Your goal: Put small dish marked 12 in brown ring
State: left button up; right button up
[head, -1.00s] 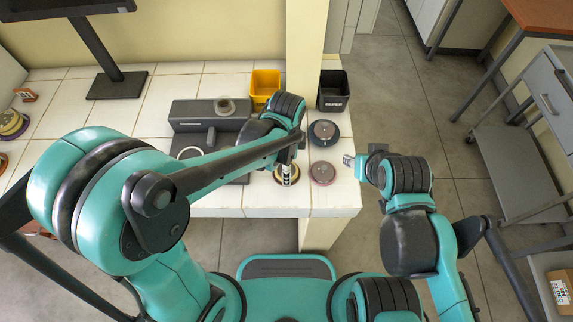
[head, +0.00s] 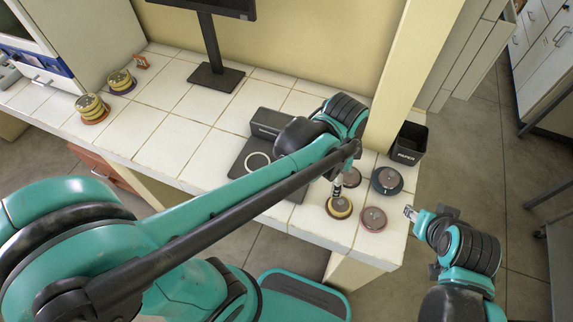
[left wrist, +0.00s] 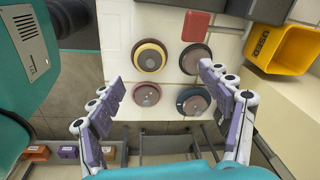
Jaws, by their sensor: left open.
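My left gripper (head: 338,188) is over the right end of the bench, beside the round dishes; in the left wrist view it is open and empty (left wrist: 162,76). A yellow-rimmed dish with a dark centre (head: 340,207) sits in a brownish-red ring; it also shows in the left wrist view (left wrist: 150,57). Near it are a brown dish (left wrist: 194,58), a pinkish-red round piece (left wrist: 146,95) and a dark-blue-ringed one (left wrist: 193,101). No number is legible. My right gripper (head: 410,213) is just off the bench's right edge; its jaw state is unclear.
Two yellow dish stacks stand at the bench's left, on a blue ring (head: 122,90) and a reddish ring (head: 95,119). A dark device (head: 268,124) and monitor stand (head: 216,76) stand behind. A black bin (head: 409,144) and yellow bin (left wrist: 283,48) are near the dishes. Middle-left tiles are clear.

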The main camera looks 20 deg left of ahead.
pick_arm(q)
jog(key=s+a+r+n+t, duration=0.1)
jog(key=s+a+n+t, duration=0.1)
jog(key=a+n, duration=0.5)
jog(key=s+a+r+n+t, duration=0.2)
jog(key=s+a+n+t, duration=0.1)
jog(key=a+n, duration=0.3)
jog(key=shift+a+n+t, duration=0.35)
jog(key=shift+n+t, duration=0.05)
jog(key=shift+n, duration=0.2)
jog(key=shift+f+b, duration=1.1)
